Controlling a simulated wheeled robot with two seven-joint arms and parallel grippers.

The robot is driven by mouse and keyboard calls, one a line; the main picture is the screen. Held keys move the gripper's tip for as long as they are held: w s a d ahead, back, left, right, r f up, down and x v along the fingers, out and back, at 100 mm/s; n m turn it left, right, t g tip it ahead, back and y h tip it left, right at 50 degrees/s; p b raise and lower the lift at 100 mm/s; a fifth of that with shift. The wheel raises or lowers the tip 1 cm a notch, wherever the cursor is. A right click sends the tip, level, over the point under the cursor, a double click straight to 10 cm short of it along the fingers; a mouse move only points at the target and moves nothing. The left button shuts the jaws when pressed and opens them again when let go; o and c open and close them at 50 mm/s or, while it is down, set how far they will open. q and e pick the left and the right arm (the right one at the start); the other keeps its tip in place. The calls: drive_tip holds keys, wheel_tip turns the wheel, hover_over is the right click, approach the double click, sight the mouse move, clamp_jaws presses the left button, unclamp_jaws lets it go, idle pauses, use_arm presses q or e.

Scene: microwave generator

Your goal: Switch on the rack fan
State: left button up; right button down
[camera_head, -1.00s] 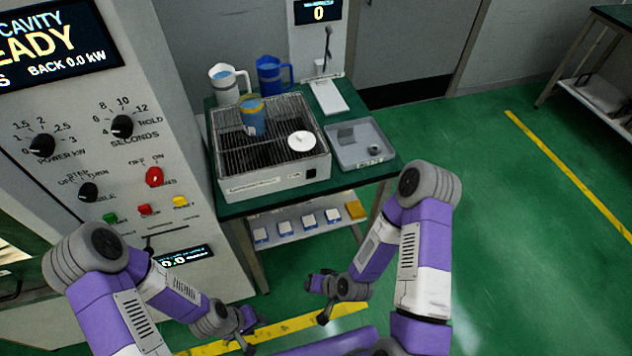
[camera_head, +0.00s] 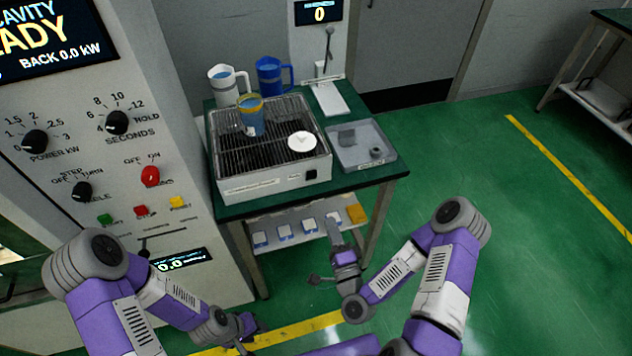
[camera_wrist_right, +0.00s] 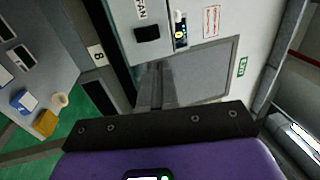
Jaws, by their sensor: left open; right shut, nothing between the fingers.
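The rack is a white box (camera_head: 262,187) with a wire grill on top, on a green table. A black rocker switch (camera_head: 311,175) sits at the right end of its front face. The right wrist view also shows the switch (camera_wrist_right: 147,33), beside a partly cut-off label that seems to read FAN. My right gripper (camera_head: 333,228) is shut and empty, below and in front of the switch and apart from it. Its fingers show in the wrist view (camera_wrist_right: 152,85). My left gripper (camera_head: 247,335) is open, low near the yellow floor line. The switch's position is unclear.
A blue cup (camera_head: 251,118) and a white disc (camera_head: 301,141) stand on the grill. A grey tray (camera_head: 363,165) is right of the rack. The lower shelf (camera_head: 290,234) holds several small items. A control cabinet (camera_head: 110,180) stands left. Floor to the right is clear.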

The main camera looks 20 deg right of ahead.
drive_tip(key=shift+w+f, duration=0.1)
drive_tip(key=b, duration=0.2)
approach(313, 172)
drive_tip(key=x, duration=0.6)
drive_tip(key=shift+w+a, duration=0.1)
drive_tip(key=shift+w, duration=0.25)
